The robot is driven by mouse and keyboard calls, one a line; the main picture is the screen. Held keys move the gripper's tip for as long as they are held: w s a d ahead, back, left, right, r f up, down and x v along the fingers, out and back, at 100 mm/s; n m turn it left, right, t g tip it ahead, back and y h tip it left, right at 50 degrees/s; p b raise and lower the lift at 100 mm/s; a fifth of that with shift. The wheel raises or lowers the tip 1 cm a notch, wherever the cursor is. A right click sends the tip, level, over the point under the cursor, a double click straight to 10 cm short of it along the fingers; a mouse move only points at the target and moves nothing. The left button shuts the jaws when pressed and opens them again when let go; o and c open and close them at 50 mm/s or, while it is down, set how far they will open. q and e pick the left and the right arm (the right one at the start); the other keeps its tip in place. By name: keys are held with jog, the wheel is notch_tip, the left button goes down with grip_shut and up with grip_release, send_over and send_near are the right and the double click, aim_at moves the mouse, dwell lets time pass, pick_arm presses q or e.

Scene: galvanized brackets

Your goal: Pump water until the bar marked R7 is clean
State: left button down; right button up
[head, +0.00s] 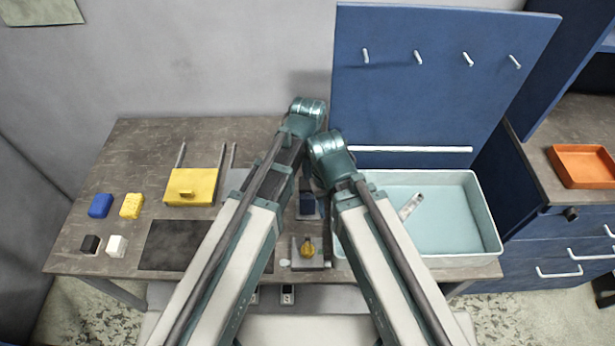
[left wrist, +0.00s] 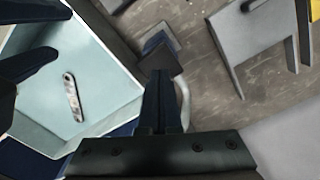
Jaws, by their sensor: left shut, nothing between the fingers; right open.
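A pale perforated bar (head: 411,206) with brownish patches lies in the light-blue basin (head: 494,222); it also shows in the left wrist view (left wrist: 72,97). No R7 mark is readable. A dark-blue block on a grey plate (head: 308,205) stands left of the basin; I cannot tell if it is the pump. My left gripper (left wrist: 160,75) is shut and empty, its tips in front of that block in the left wrist view; contact is unclear. My right gripper (left wrist: 35,78) is open and empty above the basin in that view. My arms hide much of both grippers in the head view.
A yellow box (head: 191,187), a blue sponge (head: 100,205), a yellow sponge (head: 131,206) and a dark mat (head: 178,244) lie on the left table. A blue pegboard (head: 440,85) rises behind the basin.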

aim_at(308, 183)
pick_arm(q)
jog(key=shift+f, duration=0.2)
dwell(0.4)
jog(key=shift+f+b, duration=1.9)
jog(key=shift+b, duration=0.25)
jog(key=shift+r+p, duration=2.1)
jog(key=shift+f, duration=0.15)
jog(key=shift+f+b, duration=2.15)
jog(key=shift+b, duration=0.15)
jog(key=shift+r+p, duration=2.25)
jog(key=shift+p, duration=0.05)
jog(key=shift+r, duration=0.1)
